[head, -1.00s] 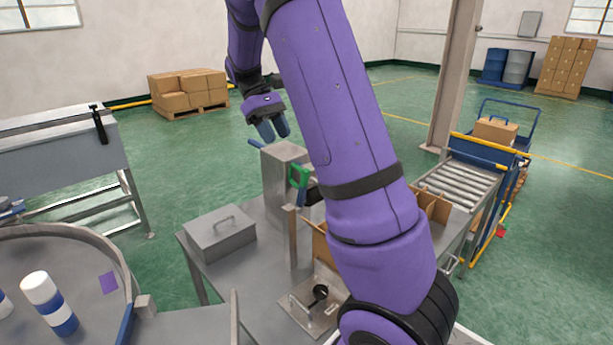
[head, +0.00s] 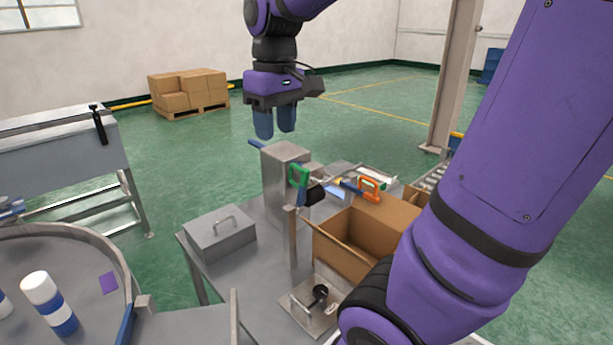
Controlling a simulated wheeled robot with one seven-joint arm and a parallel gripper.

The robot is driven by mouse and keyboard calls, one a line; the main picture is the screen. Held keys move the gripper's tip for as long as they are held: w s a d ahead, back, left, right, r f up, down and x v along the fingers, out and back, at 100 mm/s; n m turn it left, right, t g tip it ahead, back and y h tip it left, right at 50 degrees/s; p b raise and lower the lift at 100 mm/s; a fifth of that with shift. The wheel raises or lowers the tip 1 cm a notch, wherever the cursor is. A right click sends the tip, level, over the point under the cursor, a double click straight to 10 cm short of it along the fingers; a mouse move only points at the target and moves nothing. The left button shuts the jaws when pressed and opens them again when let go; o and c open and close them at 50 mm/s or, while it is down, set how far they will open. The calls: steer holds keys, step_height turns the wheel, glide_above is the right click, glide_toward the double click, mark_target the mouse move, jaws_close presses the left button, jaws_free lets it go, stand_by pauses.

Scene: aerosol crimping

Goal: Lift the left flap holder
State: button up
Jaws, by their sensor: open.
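My gripper (head: 276,134) hangs at upper centre with its two blue fingers pointing down, slightly apart and empty. It appears above and behind the metal cabinet, clear of everything on the bench. An open cardboard box (head: 345,250) stands on the bench, its right part hidden by my arm. No part is clearly marked as the left flap holder. An upright metal post (head: 292,238) stands at the box's left side.
A tall grey metal cabinet (head: 284,170) and a lidded grey box (head: 220,238) stand on the metal bench (head: 265,275). A metal plate with a black round part (head: 319,293) lies in front. A round table (head: 85,290) with blue-white cans is at left.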

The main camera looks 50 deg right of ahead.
steer(key=shift+s+a+t, duration=1.1)
steer(key=shift+s+a, duration=0.5)
steer(key=shift+s, duration=0.55)
steer(key=m+g, duration=0.1)
steer(key=g, duration=0.6)
glide_above(306, 181)
steer(key=w, duration=0.4)
step_height(306, 181, down, 10)
steer(key=shift+d+f, duration=0.1)
steer(key=shift+f, duration=0.05)
steer(key=shift+d+f, duration=0.15)
steer(key=shift+f, duration=0.2)
steer(key=x, duration=1)
steer(key=shift+s+f, duration=0.1)
steer(key=shift+s, duration=0.05)
steer(key=shift+c, duration=0.2)
jaws_close()
